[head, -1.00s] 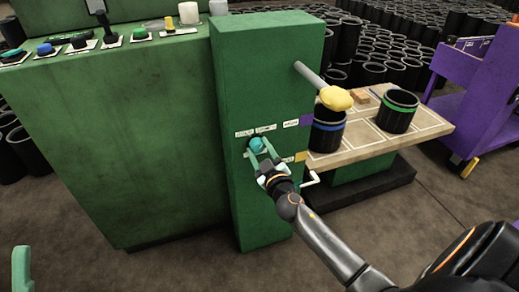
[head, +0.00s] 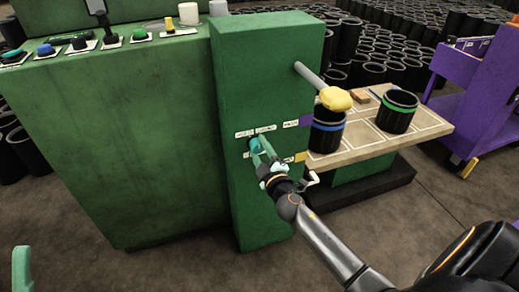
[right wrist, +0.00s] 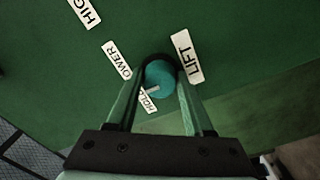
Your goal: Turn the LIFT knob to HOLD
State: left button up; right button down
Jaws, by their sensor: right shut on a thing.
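The teal knob (head: 255,145) is on the front face of the green column. My right gripper (head: 260,147) is shut on it, one finger on each side. In the right wrist view the knob (right wrist: 160,74) sits between the fingertips, with a pale mark on its lower side close to the HOLD label (right wrist: 149,103). Of my left gripper, only a green finger tip (head: 21,268) shows at the lower left edge.
A wooden table (head: 425,130) right of the column bears black sleeves with blue and green bands. A rod with a yellow knob (head: 336,99) sticks out above it. A white crank-like handle (head: 312,179) is near my right gripper. A purple cart (head: 480,90) stands at the right.

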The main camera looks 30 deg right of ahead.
jog(key=n, duration=0.6)
jog(key=shift+p, duration=0.3)
dwell(0.4)
jog(key=shift+c, duration=1.4)
grip_release()
jog(key=v, duration=1.2)
jog(key=shift+s, duration=0.25)
jog(key=shift+a+r, duration=0.1)
